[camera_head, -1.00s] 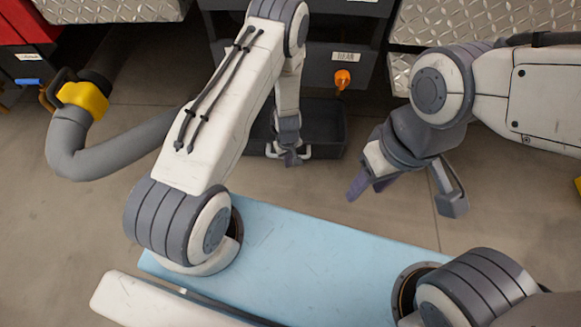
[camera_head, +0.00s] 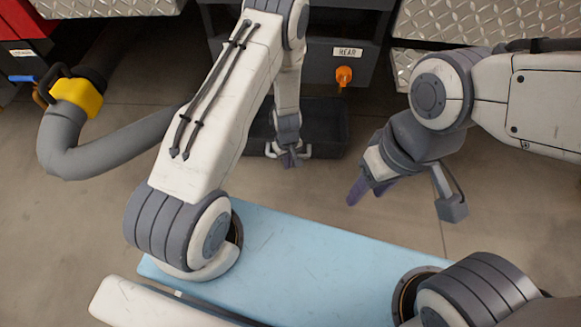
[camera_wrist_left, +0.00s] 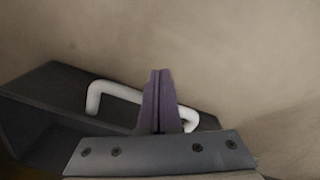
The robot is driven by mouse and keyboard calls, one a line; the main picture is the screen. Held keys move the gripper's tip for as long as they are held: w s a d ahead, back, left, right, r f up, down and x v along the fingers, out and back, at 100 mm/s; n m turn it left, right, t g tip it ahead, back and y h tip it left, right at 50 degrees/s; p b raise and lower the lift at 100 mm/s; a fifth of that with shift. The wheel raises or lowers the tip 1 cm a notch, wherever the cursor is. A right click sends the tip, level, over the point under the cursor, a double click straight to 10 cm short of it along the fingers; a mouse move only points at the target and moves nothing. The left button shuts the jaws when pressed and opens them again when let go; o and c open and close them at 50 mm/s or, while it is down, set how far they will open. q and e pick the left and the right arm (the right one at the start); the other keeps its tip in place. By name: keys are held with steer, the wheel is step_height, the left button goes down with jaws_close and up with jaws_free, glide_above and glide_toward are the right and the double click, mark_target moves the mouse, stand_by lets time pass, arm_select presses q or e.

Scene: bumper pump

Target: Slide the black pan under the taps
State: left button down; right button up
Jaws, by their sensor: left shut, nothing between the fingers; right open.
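The black pan (camera_head: 329,133) lies on the floor in front of the dark panel, an open shallow tray partly hidden by my left arm. Its white handle (camera_head: 307,151) faces me; it also shows in the left wrist view (camera_wrist_left: 112,90). My left gripper (camera_head: 291,163) is shut and empty at the handle. In the wrist view its purple fingertips (camera_wrist_left: 160,76) cross in front of the handle's middle; contact is unclear. An orange tap (camera_head: 343,75) sits on the panel below a "REAR" label, above the pan's back right. Other taps are hidden. My right gripper (camera_head: 405,204) is open and empty.
A grey hose (camera_head: 105,152) with a yellow coupling (camera_head: 78,95) hangs at the left. Diamond-plate steps (camera_head: 490,22) flank the panel. Bare floor (camera_head: 300,190) lies in front of the pan.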

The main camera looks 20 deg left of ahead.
arm_select(q)
steer(key=shift+s+d+b, duration=0.15)
steer(key=shift+s+b, duration=0.65)
steer(key=shift+b, duration=1.3)
steer(key=shift+s, duration=0.1)
step_height(320, 180, up, 10)
steer(key=p, duration=0.9)
steer(key=shift+p, duration=0.4)
